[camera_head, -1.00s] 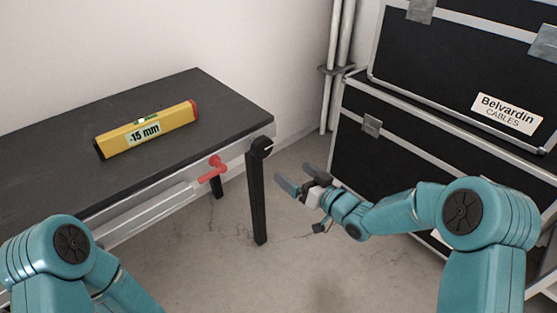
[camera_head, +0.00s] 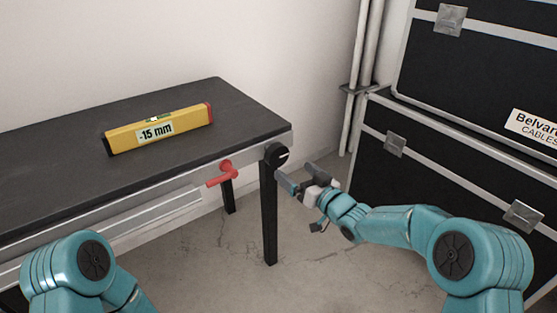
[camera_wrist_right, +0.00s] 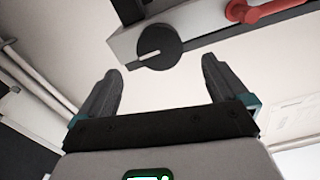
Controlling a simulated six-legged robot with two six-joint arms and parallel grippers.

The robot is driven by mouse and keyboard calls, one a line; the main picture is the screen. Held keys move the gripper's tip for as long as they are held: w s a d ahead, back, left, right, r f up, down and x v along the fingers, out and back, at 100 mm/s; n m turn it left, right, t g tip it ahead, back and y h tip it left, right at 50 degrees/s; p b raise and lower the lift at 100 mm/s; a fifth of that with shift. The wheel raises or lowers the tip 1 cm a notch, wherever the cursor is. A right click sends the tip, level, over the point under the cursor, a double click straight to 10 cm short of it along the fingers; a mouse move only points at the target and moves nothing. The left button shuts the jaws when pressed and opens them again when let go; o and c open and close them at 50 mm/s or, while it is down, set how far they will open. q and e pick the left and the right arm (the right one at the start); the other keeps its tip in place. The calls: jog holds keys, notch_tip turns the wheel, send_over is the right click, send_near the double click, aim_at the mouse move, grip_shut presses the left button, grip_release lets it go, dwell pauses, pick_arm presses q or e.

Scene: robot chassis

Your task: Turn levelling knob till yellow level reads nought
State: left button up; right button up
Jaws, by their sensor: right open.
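The yellow level (camera_head: 160,130) lies on the dark table top (camera_head: 60,150) and its label reads -15 mm. The black round levelling knob (camera_head: 276,155) with a white mark sits at the table's near right corner, above a black leg. It also shows in the right wrist view (camera_wrist_right: 158,47), ahead of and between the fingers. My right gripper (camera_head: 298,178) is open and empty, just right of and slightly below the knob, apart from it. It also shows in the right wrist view (camera_wrist_right: 160,90). My left arm shows at the lower left, but its gripper is out of view.
A red crank handle (camera_head: 220,173) sticks out of the table's front edge, left of the knob; it also shows in the right wrist view (camera_wrist_right: 262,12). Black cases (camera_head: 450,130) stand at the right. Pale pipes (camera_head: 362,75) rise behind. The floor between is clear.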

aim_at(279, 158)
jog(key=x, duration=0.9)
jog(key=shift+b, duration=0.35)
jog(key=c, duration=1)
